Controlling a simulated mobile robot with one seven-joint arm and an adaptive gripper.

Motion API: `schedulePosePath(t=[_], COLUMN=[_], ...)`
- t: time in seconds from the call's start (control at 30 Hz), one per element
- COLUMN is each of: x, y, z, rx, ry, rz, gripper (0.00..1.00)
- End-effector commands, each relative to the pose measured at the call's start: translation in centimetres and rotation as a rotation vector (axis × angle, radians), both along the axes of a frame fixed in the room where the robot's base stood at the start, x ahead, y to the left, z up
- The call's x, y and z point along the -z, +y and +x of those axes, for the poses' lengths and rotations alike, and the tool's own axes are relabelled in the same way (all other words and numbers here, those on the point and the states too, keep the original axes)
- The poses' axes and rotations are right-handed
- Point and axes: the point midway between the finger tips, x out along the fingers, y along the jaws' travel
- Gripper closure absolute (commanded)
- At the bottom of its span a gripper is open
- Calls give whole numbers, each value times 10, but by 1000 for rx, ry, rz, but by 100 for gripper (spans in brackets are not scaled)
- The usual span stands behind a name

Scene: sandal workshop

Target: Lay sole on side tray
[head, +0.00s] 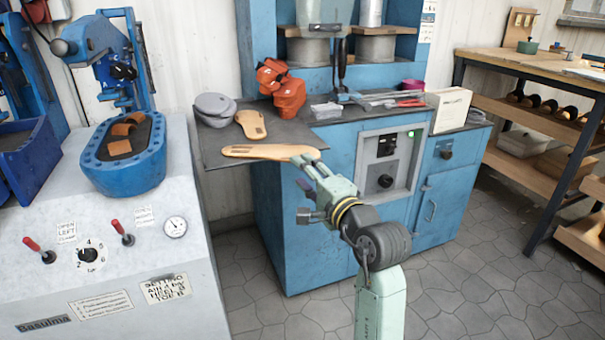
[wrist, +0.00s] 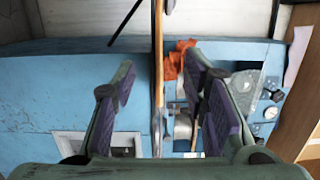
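A tan sole (head: 268,152) lies flat at the front edge of the dark side tray (head: 215,150), its right end at my gripper (head: 306,162). In the wrist view a thin tan strip, apparently this sole seen edge-on (wrist: 158,70), stands between the two spread fingers of my gripper (wrist: 158,88). Gaps show on both sides of it, so my gripper is open around it. I cannot tell whether the sole's whole underside touches the tray. A second, shorter tan sole (head: 251,124) lies behind it on the tray.
The blue cabinet (head: 310,215) stands below and to the right. A grey press console (head: 130,240) stands at left. Tools (head: 385,100) clutter the cabinet top.

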Motion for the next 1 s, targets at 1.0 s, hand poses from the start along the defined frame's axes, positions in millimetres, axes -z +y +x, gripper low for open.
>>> schedulePosePath(t=[1.0], x=[0], y=[-13], z=[-26], rx=[0], ry=[1], rz=[0], gripper=[60])
